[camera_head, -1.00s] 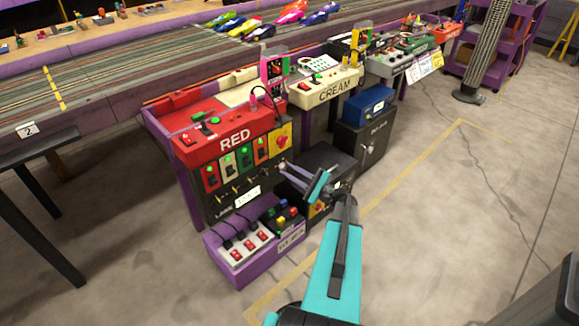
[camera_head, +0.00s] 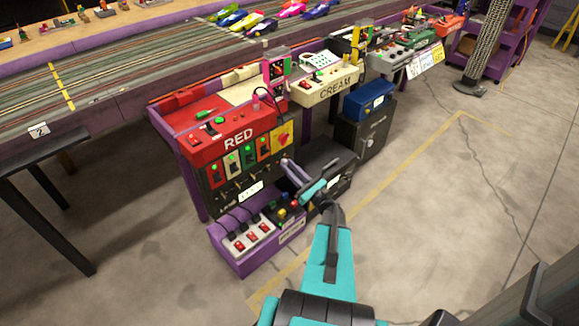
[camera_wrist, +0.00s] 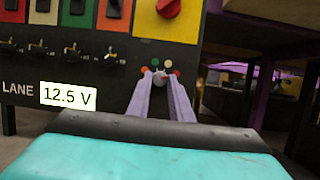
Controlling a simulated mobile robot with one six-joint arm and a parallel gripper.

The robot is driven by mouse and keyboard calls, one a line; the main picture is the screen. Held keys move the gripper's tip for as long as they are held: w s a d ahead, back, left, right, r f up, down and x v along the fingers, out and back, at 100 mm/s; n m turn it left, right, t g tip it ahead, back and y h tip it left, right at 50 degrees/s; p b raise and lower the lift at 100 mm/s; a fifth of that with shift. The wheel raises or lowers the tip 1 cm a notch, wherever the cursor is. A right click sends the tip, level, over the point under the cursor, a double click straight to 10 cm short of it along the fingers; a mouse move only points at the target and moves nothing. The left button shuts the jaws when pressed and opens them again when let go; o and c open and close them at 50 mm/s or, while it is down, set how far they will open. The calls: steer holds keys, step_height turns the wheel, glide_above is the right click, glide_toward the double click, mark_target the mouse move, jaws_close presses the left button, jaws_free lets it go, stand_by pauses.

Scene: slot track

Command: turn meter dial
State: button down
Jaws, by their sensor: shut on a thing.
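The meter dial (camera_wrist: 158,78) is a small grey knob low on the black front panel (camera_wrist: 98,72), with several small coloured dots around it. My gripper (camera_wrist: 160,76) is shut on the dial, with one pale purple finger on each side; the fingertips hide much of the knob. A white meter display (camera_wrist: 68,96) to the left reads 12.5 V. In the head view my gripper (camera_head: 287,163) reaches the right side of the panel under the red "RED" console (camera_head: 236,138); the dial itself is hidden there.
A red knob on a yellow plate (camera_wrist: 168,8) sits just above the dial. Toggle switches (camera_wrist: 60,50) line the panel to the left. A purple tray (camera_head: 240,262) with switches and buttons juts out below. Open floor (camera_head: 450,220) lies to the right.

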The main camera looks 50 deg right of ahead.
steer(key=shift+m, duration=0.4)
steer(key=c, duration=1.6)
jaws_free()
steer(key=shift+s, duration=0.1)
steer(key=p+v, duration=0.1)
steer(key=v, duration=1.2)
steer(key=shift+s+a+f, duration=0.1)
steer(key=shift+s+f, duration=0.05)
steer(key=shift+s, duration=0.15)
